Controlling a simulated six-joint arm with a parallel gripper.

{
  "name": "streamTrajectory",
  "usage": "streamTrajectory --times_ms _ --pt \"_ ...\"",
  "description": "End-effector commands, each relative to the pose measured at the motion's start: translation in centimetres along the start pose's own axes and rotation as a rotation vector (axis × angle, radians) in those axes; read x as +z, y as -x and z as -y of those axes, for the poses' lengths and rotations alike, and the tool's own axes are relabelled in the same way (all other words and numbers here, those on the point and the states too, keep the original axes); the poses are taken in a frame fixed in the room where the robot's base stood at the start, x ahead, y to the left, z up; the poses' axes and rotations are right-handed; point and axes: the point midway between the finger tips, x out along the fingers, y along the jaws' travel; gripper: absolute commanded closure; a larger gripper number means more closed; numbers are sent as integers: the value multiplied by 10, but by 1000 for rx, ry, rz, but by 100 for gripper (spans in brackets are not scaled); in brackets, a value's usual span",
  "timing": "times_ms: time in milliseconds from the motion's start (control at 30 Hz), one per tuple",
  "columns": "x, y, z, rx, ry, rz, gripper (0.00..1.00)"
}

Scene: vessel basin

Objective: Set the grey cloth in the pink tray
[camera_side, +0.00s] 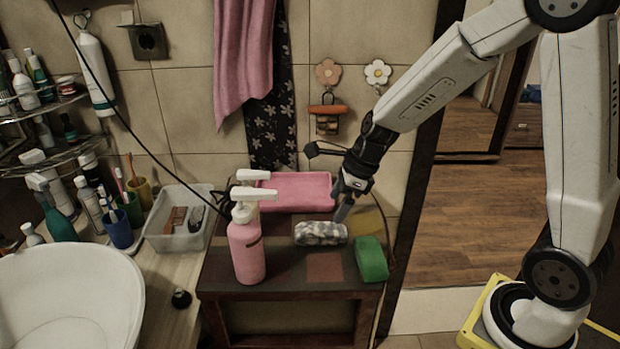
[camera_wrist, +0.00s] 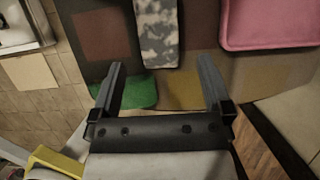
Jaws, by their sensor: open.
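The grey cloth (camera_side: 320,233) is a mottled grey-and-white roll lying on the dark stand, in front of the pink tray. In the wrist view, the cloth (camera_wrist: 157,30) points down toward the gap between my fingers. The pink tray (camera_side: 297,190) stands at the back of the stand and looks empty. Its corner shows at the upper right of the wrist view (camera_wrist: 268,24). My gripper (camera_side: 343,203) is open and empty, just above and behind the right end of the cloth. In the wrist view, the fingers (camera_wrist: 160,72) are spread wider than the cloth.
A green block (camera_side: 371,259) lies right of the cloth, near the stand's edge. Pink pump bottles (camera_side: 247,250) stand left of it. A clear bin (camera_side: 180,220) and a white basin (camera_side: 70,298) are farther left. Pink towel (camera_side: 243,55) hangs above the tray.

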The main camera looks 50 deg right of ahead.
Motion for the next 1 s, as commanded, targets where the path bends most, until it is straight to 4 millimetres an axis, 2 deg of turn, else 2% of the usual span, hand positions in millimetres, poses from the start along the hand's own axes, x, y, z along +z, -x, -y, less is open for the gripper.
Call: streamTrajectory --times_ms 233,600,1000 --pt "0 -2 0 1 -11 1 0" --pt "0 -25 0 1 -8 1 0" --pt "0 -34 -1 2 -8 0 0"
